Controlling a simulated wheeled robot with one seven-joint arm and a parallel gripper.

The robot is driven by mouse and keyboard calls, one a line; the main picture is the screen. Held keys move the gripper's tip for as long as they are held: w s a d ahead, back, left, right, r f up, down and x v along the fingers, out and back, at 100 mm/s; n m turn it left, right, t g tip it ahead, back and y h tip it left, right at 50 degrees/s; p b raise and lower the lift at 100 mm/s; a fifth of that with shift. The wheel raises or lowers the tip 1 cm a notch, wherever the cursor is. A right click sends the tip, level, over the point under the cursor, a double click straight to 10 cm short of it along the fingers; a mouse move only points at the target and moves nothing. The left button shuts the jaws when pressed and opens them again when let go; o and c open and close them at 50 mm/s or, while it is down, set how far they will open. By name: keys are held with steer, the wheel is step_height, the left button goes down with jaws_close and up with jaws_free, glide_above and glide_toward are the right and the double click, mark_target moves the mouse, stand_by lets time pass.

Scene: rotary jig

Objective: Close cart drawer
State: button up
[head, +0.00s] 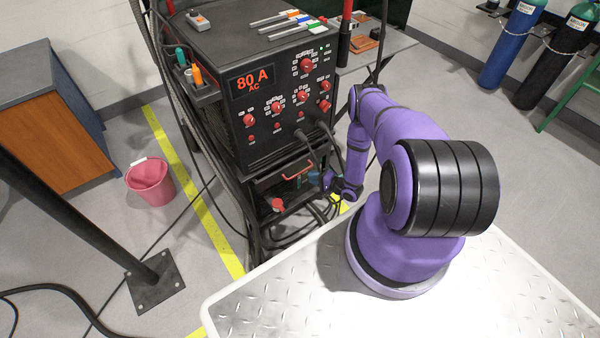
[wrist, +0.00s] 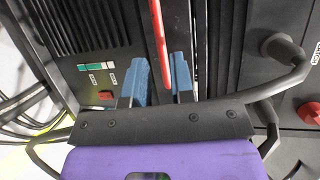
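The cart drawer (head: 264,186) is a dark front below the welding machine, with a red bar handle (head: 284,174). I cannot tell for sure how far it is pulled out. In the wrist view the red handle (wrist: 159,40) runs upright in the picture, just ahead of the gap between my fingertips. My gripper (head: 303,181) is at the right part of the handle. In the wrist view my gripper (wrist: 161,80) shows two blue fingers apart, with nothing clamped between them. Contact with the handle cannot be made out.
The welding machine (head: 262,120) stands on the cart above the drawer, with thick cables hanging in front at the right. A red-topped item (head: 278,205) sits below the drawer. A pink bucket (head: 150,182) and a black post stand at the left.

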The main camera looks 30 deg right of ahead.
mark_target(300, 172)
steer(key=x, duration=0.7)
jaws_close()
